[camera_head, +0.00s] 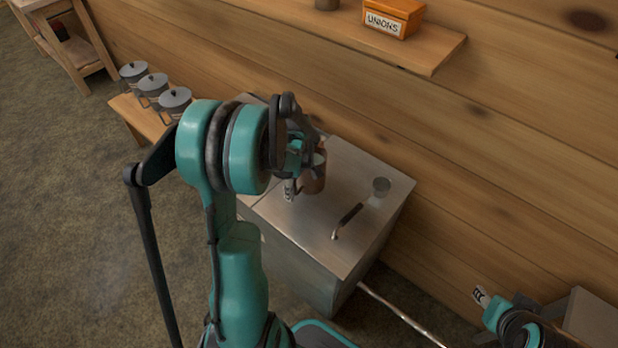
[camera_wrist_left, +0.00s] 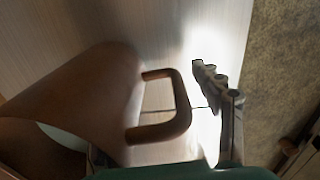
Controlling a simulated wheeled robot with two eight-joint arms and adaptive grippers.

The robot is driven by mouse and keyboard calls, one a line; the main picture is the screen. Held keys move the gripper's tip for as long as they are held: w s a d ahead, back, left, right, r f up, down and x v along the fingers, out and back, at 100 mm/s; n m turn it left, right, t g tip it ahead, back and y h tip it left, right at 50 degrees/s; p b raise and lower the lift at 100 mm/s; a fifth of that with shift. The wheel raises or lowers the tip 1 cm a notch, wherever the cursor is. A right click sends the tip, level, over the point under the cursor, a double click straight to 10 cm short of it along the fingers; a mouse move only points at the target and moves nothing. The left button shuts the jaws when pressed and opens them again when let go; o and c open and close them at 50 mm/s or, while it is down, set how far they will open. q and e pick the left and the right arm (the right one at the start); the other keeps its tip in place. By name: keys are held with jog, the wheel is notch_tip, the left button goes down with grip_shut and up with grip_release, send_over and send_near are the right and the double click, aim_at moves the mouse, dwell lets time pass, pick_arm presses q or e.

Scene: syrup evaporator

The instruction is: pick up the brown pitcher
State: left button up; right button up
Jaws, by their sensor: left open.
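The brown pitcher (camera_head: 315,180) stands on the metal top of the evaporator box (camera_head: 353,170). My left gripper (camera_head: 293,182) is at the pitcher's left side, partly covering it in the head view. In the left wrist view the pitcher (camera_wrist_left: 88,95) fills the left side, and its loop handle (camera_wrist_left: 181,105) points right toward my gripper. One dark jointed finger shows just right of the handle, apart from it; the other finger is hard to make out. The left gripper is open. My right gripper (camera_head: 482,298) is at the lower right, far from the pitcher; its jaws are unclear.
Several lidded grey pots (camera_head: 152,85) stand on a wooden bench at the left. A wall shelf (camera_head: 400,45) holds an orange box (camera_head: 394,17). The plank wall is close behind.

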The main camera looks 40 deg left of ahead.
pick_arm(q)
grip_shut()
jog(key=shift+r, duration=0.15)
dwell(0.4)
